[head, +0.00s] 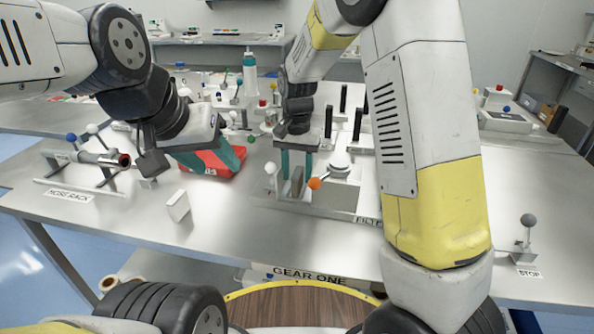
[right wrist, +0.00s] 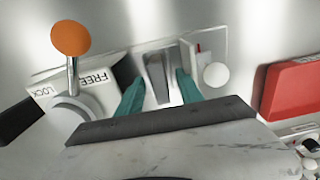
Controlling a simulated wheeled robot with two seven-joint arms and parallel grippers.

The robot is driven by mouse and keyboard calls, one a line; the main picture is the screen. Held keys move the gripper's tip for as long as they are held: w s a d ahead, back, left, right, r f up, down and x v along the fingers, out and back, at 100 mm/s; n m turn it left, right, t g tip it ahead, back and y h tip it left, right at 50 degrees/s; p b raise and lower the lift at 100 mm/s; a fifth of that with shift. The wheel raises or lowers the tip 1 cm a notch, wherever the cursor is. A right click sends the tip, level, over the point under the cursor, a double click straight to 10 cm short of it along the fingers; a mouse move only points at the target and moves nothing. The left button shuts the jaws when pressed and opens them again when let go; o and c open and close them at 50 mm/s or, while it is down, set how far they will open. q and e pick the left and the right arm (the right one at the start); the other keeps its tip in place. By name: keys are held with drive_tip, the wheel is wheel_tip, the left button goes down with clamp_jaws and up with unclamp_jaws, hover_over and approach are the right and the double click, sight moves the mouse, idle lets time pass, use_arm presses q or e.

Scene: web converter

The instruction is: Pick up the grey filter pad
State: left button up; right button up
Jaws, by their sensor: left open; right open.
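The grey filter pad (head: 297,180) stands upright near the front of the filter station. In the right wrist view the pad (right wrist: 157,78) shows as a narrow grey slab between the two teal fingers. My right gripper (head: 297,165) is open, pointing down over the pad, with one finger on each side. In the right wrist view gaps show between the pad and the fingers of the gripper (right wrist: 158,92). My left gripper (head: 215,160) is open by the red packet (head: 208,170); whether it touches the packet is unclear.
An orange-knobbed lever (head: 315,184) stands close right of the pad; its base in the right wrist view (right wrist: 85,100) reads FREE and LOCK. A white block (head: 178,206) and a hose rack (head: 85,170) are to the left. The table's front (head: 240,225) is clear.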

drive_tip(key=shift+f, duration=0.5)
drive_tip(key=shift+c, duration=0.2)
clamp_jaws()
